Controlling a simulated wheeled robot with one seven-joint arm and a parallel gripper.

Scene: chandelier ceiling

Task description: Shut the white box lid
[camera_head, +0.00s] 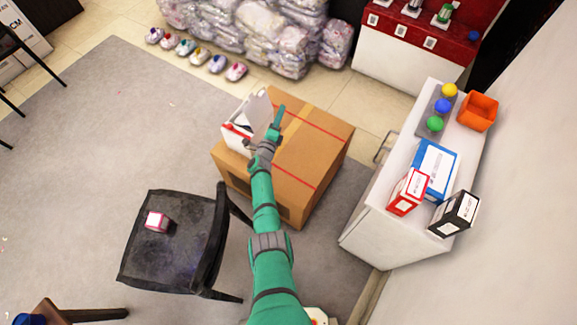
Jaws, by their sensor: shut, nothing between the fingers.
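The white box (234,134) stands on the left part of a large brown carton (310,149). Its lid (259,112) is raised, standing up on the right side of the box. Some red shows at the box's front left edge. My gripper (281,108) is shut and empty, just right of the lid's upper part. I cannot tell whether it touches the lid. My arm hides part of the box's right side and of the carton.
A black chair (206,240) with a small pink-and-white box stands left of my arm. A white cabinet (384,232) at the right carries boxes, coloured balls and an orange bin (478,111). Wrapped bags (262,38) are piled behind the carton.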

